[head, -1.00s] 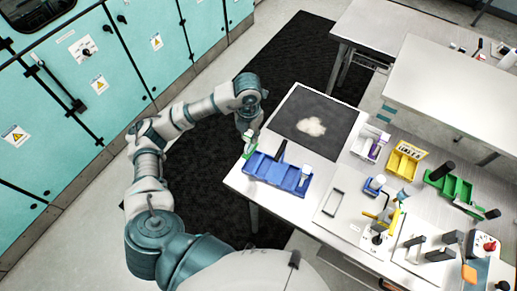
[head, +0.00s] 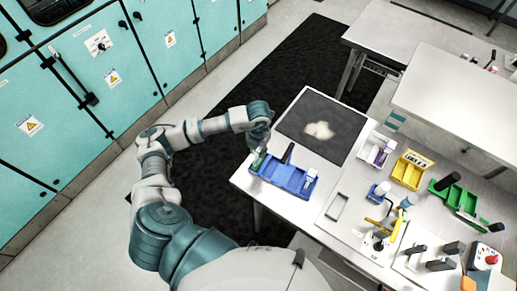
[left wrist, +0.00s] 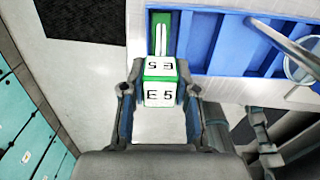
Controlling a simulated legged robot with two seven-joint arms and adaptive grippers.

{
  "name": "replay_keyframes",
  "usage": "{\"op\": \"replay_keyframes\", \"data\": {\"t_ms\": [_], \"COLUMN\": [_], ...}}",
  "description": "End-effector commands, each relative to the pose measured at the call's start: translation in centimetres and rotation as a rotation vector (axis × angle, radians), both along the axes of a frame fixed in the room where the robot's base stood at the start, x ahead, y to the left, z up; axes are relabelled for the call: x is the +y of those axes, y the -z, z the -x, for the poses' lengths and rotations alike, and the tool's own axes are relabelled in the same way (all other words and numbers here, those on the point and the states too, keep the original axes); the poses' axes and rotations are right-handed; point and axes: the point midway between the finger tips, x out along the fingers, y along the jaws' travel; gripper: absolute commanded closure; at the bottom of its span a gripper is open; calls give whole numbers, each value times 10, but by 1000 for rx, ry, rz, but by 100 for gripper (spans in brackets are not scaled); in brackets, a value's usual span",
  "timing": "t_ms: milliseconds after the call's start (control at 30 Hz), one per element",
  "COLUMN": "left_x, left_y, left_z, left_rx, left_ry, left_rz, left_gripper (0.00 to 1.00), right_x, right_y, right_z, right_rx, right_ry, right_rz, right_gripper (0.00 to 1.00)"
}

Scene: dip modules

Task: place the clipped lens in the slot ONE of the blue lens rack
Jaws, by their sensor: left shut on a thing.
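My left gripper (head: 259,150) is shut on a green and white block (left wrist: 160,82) with black "E5" markings, seen between the fingers in the left wrist view. A green strip (left wrist: 156,35) with a pale middle extends from the block toward the rack. Whether this carries the clipped lens's glass I cannot tell. The blue lens rack (head: 284,176) lies at the table's left edge, and the gripper is at its left end. It also shows in the left wrist view (left wrist: 222,45). A round clear lens with a dark handle (left wrist: 290,43) is over the rack there. Slot numbers are not readable. My right gripper is out of view.
A dark mat (head: 345,132) lies behind the rack. A yellow bin (head: 410,170), a green rack (head: 457,203) and a white-purple container (head: 377,152) stand to the right. A flat plate with a handle (head: 337,207) is beside the rack. Open floor lies left of the table.

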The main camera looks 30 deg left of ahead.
Motion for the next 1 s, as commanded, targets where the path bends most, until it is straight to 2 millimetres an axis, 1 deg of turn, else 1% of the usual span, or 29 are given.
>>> {"op": "replay_keyframes", "data": {"t_ms": [67, 100, 200, 500, 567, 633, 767, 900, 1000], "left_x": [-1, -1, -1, 0, 0, 0, -1, -1, -1], "left_y": [1, 2, 1, 0, -3, -10, -34, -67, -88], "left_z": [0, 0, 0, 0, -1, -1, -2, -2, -2], "left_rx": [0, 0, 0, 0, -1, -3, -6, -6, -5], "left_ry": [0, 0, 0, 0, 0, 0, 0, 1, 1], "left_rz": [0, 0, -1, 1, 1, 2, 2, 2, 1], "left_gripper": [100, 68, 45, 45, 45, 45, 45, 45, 45], "right_x": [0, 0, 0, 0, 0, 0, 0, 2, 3], "right_y": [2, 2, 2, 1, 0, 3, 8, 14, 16], "right_z": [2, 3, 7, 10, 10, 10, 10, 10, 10], "right_rx": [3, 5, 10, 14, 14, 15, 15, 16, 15], "right_ry": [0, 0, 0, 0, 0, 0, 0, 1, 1], "right_rz": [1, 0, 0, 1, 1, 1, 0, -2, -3], "right_gripper": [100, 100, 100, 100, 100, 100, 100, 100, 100]}}
